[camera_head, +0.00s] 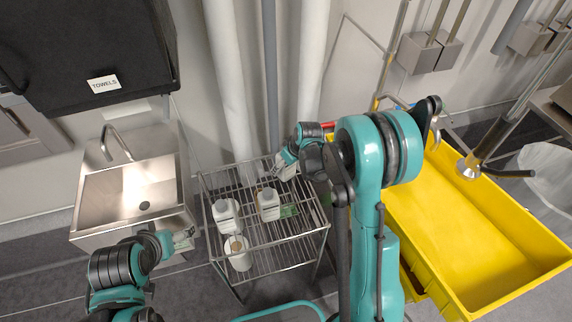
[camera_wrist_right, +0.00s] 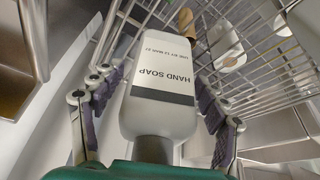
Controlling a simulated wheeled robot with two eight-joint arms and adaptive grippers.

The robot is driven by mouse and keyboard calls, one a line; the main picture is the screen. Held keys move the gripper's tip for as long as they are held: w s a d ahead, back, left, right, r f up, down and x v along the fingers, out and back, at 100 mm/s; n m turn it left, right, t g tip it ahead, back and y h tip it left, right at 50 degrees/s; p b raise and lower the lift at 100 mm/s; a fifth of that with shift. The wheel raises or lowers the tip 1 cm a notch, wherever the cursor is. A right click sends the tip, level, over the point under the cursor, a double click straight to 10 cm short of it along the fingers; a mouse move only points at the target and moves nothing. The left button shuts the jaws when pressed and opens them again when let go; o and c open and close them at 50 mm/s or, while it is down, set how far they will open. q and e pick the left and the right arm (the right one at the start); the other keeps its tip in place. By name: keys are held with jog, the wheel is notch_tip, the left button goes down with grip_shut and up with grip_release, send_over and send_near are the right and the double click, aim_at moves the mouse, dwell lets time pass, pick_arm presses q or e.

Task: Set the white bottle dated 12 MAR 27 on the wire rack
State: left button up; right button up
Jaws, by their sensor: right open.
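The white hand soap bottle (camera_wrist_right: 160,75) has a label reading "USE BY 12 MAR 27". It lies between the spread fingers of my right gripper (camera_wrist_right: 155,110), with a narrow gap at each side. In the head view the bottle (camera_head: 286,171) is at the back right corner of the wire rack (camera_head: 279,239), partly hidden by my right gripper (camera_head: 290,158). It seems to be on the rack, but its base contact is hidden. My left gripper (camera_head: 184,236) is beside the sink's front right corner, away from the rack; its jaws are too small to read.
Two other white bottles (camera_head: 226,215) (camera_head: 268,204) and a white round container (camera_head: 238,254) stand on the rack. A steel sink (camera_head: 90,200) is to the left, a yellow tub (camera_head: 480,235) to the right. Pipes (camera_head: 271,70) rise behind the rack. Its front right area is clear.

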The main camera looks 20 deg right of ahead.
jog(key=shift+r, duration=0.2)
jog(key=s+r+m+t+h+p, duration=0.1)
jog(key=s+r+p, duration=0.1)
jog(key=s+r, duration=0.7)
jog(key=s+r+m+p, duration=0.15)
jog(key=s+r, duration=0.45)
jog(key=r, duration=0.6)
jog(key=s+m+t, duration=0.2)
jog(key=s, duration=0.8)
jog(key=shift+s+r+h+p, duration=0.4)
jog(key=shift+r+p, duration=0.05)
